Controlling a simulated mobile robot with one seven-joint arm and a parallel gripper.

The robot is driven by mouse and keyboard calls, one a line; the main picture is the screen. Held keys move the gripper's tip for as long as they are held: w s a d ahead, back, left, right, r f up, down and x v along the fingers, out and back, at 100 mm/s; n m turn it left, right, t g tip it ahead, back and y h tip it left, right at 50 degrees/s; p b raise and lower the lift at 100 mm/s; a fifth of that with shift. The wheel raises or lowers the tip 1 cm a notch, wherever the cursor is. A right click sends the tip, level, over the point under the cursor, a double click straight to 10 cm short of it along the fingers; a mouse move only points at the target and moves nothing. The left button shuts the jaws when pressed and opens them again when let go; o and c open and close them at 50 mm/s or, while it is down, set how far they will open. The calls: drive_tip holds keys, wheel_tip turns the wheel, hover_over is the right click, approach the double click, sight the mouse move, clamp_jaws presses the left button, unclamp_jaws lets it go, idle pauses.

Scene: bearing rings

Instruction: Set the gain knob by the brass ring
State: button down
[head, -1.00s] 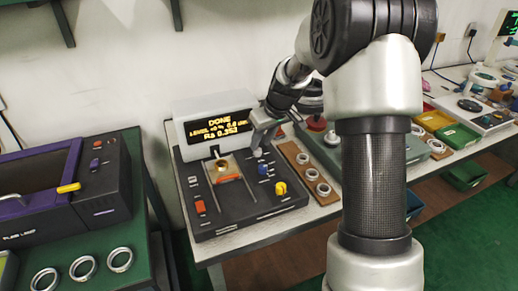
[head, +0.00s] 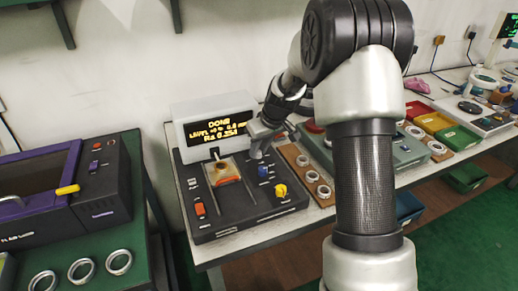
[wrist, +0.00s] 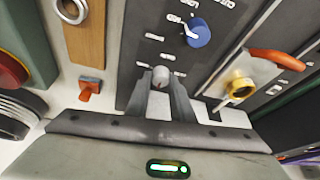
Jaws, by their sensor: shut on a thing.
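The brass ring (wrist: 242,88) sits on the small stage of the dark instrument panel (head: 240,212), beside an orange part; it also shows in the head view (head: 221,169). My gripper (wrist: 161,82) is over the rear right of the panel, its fingers shut on a small grey knob (wrist: 160,74). The knob's label is too small to read, so I cannot tell if it is the gain knob. A blue knob (wrist: 197,33) stands apart from the fingers. A yellow knob (head: 280,190) is at the panel's front right.
A wooden strip with several steel rings (head: 311,177) lies right of the panel. Coloured bins (head: 432,123) stand farther right. A purple-trimmed machine (head: 70,190) and steel rings (head: 81,271) are at left. An orange-red button (head: 199,209) is at the panel's front left.

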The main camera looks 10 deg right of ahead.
drive_tip(key=shift+m, duration=0.3)
drive_tip(key=m+p, duration=0.1)
drive_tip(key=m+h+p, duration=0.1)
drive_tip(key=m, duration=0.1)
drive_tip(key=shift+a+r+t, duration=0.15)
drive_tip(key=shift+a+t, duration=0.05)
drive_tip(key=shift+t, duration=0.1)
drive_tip(key=m+h+p, duration=0.1)
drive_tip(key=m+p, duration=0.2)
drive_tip(key=shift+a+h, duration=0.1)
drive_tip(key=shift+h, duration=0.3)
drive_tip(key=shift+m+g+h+p, duration=0.4)
drive_tip(key=shift+m+h+p, duration=0.3)
drive_tip(key=shift+m+p, duration=1.25)
drive_tip(key=shift+m+b, duration=0.4)
drive_tip(key=shift+m, duration=0.25)
drive_tip(key=c, duration=1.8)
unclamp_jaws()
